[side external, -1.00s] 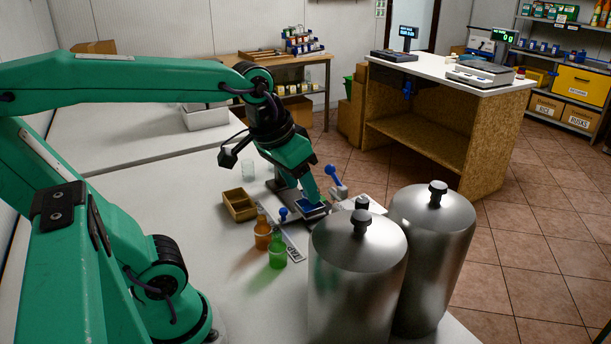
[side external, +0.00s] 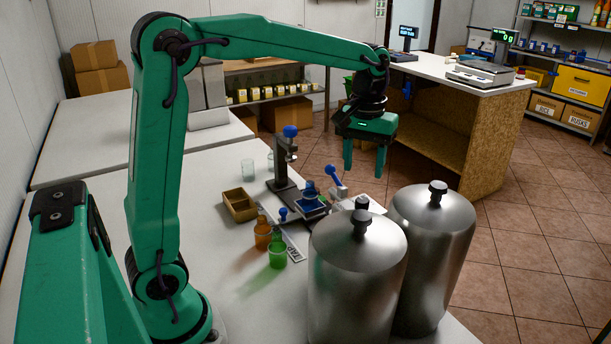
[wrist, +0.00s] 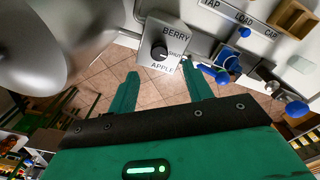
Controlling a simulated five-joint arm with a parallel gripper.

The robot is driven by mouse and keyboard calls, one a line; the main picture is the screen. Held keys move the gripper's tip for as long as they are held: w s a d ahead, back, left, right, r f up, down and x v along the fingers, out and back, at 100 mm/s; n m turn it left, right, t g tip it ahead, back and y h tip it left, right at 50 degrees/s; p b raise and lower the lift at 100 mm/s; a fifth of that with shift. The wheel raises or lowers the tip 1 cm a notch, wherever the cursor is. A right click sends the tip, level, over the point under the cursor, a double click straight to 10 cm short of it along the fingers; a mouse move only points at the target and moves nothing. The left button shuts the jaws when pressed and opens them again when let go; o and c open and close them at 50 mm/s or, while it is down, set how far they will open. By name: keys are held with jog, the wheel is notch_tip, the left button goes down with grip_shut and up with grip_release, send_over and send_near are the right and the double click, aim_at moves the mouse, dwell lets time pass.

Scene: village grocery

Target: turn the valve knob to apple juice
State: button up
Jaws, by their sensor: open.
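In the wrist view, the black round valve knob (wrist: 158,53) sits on a light grey plate (wrist: 149,36). The plate reads BERRY at the top, SHUT at the right and APPLE at the bottom. I cannot tell for sure which word the knob points at. My gripper (wrist: 160,82) is open and empty, its two green fingers spread below the plate in that view and apart from the knob.
Two steel tanks (side external: 357,275) (side external: 432,255) stand close to the valve. A blue-handled press (side external: 284,170) stands left of my gripper. An orange bottle (side external: 262,237), a green bottle (side external: 277,255) and a wooden tray (side external: 239,209) stand on the white bench (side external: 185,255).

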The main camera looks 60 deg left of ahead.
aim_at(363, 199)
jog(key=shift+w+a+f, duration=0.1)
jog(key=shift+w+f, duration=0.15)
jog(key=shift+w, duration=0.25)
jog(key=shift+f, duration=3.9)
jog(key=c, duration=1)
